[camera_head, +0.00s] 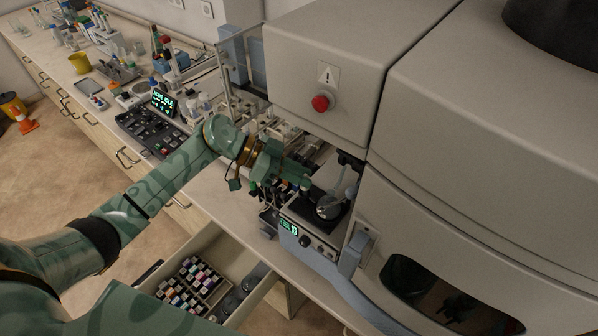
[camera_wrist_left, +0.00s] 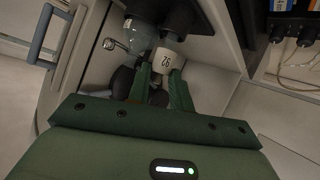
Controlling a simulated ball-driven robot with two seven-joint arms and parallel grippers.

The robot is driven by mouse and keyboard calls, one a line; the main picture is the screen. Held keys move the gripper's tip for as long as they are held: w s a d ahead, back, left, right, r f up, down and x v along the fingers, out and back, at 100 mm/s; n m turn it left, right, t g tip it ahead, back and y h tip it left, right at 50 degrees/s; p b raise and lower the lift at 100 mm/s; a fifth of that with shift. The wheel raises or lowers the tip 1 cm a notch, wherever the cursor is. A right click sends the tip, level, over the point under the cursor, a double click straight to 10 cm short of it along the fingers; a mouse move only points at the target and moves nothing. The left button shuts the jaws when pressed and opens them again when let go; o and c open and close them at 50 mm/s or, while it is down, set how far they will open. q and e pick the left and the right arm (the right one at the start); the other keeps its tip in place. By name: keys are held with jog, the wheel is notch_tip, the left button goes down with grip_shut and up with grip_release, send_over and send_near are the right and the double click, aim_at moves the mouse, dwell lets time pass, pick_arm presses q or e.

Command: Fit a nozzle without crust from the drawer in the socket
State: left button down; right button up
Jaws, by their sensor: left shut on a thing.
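My left gripper (camera_head: 302,180) reaches in front of the big grey instrument, close to the small unit with the green display. In the left wrist view its green fingers (camera_wrist_left: 161,84) are shut on a white piece with dark digits, which I take as the nozzle (camera_wrist_left: 168,61). The nozzle's upper end is at or close under a dark fitting (camera_wrist_left: 187,18), perhaps the socket; I cannot tell whether it is seated. Any crust on it cannot be made out. The drawer (camera_head: 237,262) is open below, with several small coloured pieces in compartments. My right gripper is not in view.
The grey instrument (camera_head: 470,130), with a red button (camera_head: 321,102), fills the right side. The display unit (camera_head: 290,228) sits low beside the gripper. A black control panel (camera_head: 150,128), racks and glassware crowd the bench at left. A clear glass part (camera_wrist_left: 145,35) stands near the fingers.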

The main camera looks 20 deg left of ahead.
pick_arm(q)
jog(key=c, duration=1.2)
grip_release()
jog(key=shift+o, duration=0.2)
jog(key=shift+a, duration=0.1)
jog(key=b+v, duration=0.3)
jog(key=v, duration=1.3)
